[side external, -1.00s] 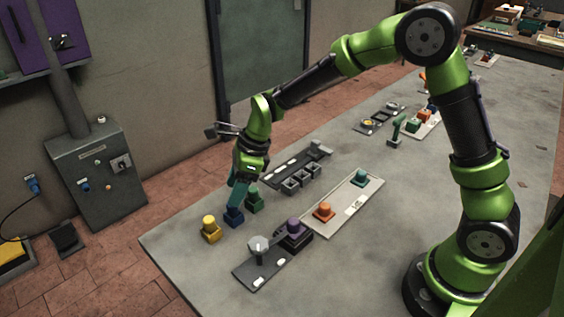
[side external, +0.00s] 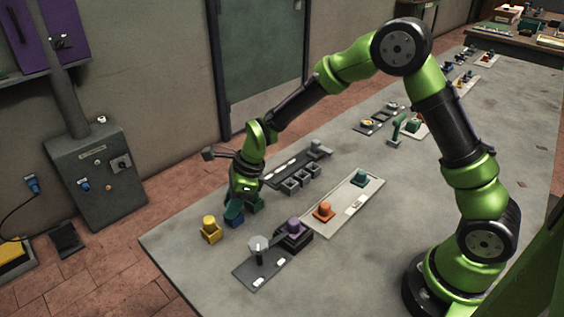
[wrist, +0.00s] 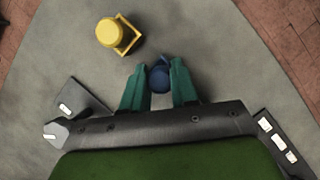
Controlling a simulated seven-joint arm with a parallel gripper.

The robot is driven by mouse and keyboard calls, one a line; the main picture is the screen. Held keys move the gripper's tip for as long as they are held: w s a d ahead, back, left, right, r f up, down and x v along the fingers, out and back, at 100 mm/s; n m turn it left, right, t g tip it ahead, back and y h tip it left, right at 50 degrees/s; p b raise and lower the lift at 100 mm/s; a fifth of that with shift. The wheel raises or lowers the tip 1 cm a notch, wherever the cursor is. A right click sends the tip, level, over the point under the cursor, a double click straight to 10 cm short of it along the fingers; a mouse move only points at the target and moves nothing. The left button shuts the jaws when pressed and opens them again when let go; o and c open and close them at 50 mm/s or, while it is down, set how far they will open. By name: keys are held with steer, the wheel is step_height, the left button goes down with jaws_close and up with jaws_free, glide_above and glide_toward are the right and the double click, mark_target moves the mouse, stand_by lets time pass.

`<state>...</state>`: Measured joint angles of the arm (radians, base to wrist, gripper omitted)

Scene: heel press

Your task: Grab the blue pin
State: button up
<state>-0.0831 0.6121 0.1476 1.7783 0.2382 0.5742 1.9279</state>
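The blue pin (side external: 234,217) stands on the table near its left end, mostly covered by my gripper in the side view. In the wrist view the blue pin (wrist: 160,79) shows between my gripper's two teal fingers (wrist: 158,82). My gripper (side external: 240,203) points down, low over the pin, with one finger on each side of it. The fingers look spread; I see no clear grip on the pin, and contact at the sides is hard to make out.
A yellow pin (side external: 211,228) stands close by on the left, also in the wrist view (wrist: 112,31). A purple pin (side external: 293,226) on a dark block and a grey plate (side external: 246,272) are in front.

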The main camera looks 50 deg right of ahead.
jaws_close()
steer(key=shift+r, duration=0.1)
